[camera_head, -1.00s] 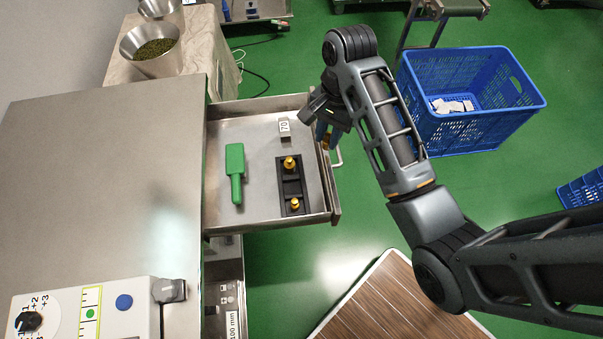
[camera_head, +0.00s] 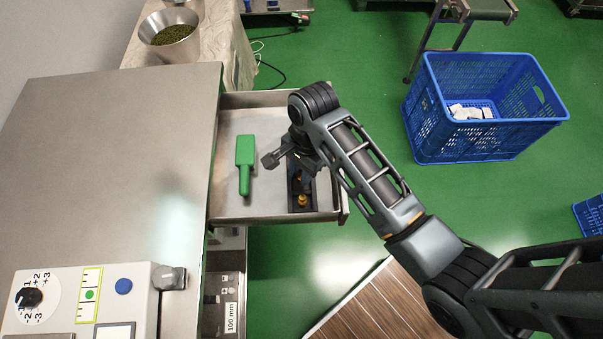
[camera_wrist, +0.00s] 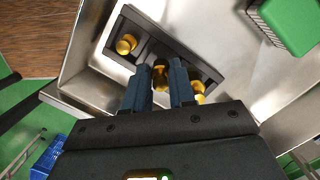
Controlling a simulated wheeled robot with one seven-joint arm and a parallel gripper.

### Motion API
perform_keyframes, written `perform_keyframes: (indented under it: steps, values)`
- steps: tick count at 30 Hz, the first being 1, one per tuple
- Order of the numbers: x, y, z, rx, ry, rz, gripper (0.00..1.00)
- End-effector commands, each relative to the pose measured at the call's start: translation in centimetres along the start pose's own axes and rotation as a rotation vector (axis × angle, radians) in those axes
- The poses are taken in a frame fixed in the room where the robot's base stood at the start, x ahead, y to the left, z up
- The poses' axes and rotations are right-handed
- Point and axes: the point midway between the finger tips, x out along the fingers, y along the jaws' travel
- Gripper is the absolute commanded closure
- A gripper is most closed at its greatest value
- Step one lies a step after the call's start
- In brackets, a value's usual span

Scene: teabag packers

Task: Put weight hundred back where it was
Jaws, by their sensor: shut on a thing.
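My gripper (camera_wrist: 161,72) is shut on a brass weight (camera_wrist: 160,79), which shows between its two blue fingers in the wrist view. I take it for the weight hundred, though no marking is readable. It is over the middle of the black holder (camera_wrist: 172,48) in the open drawer; I cannot tell if it touches the holder. A second brass weight (camera_wrist: 126,45) stands at one end of the holder, and a third (camera_wrist: 198,91) at the other end, partly behind a finger. In the head view my gripper's tips (camera_head: 304,178) hide part of the holder (camera_head: 294,188).
A green scoop-like tool (camera_head: 245,165) lies in the steel drawer (camera_head: 262,203), left of the holder. A steel cabinet top (camera_head: 110,150) adjoins the drawer. A blue crate (camera_head: 485,140) with white packets stands on the green floor at right.

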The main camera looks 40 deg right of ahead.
Motion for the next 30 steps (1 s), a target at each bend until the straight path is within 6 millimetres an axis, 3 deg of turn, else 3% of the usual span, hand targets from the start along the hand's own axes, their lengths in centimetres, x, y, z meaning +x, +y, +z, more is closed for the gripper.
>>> perform_keyframes:
  steps: [6,17,18,25,30]
  values:
    - [2.3,0.1,-0.4,0.000,0.000,0.002,1.00]
    - [2.6,0.1,-0.4,0.000,0.000,0.000,1.00]
    - [2.6,0.0,-0.4,0.000,0.000,0.000,0.73]
    - [2.6,0.1,-0.4,-0.001,0.000,0.000,0.51]
    - [2.6,0.1,-0.4,0.000,0.000,0.000,0.50]
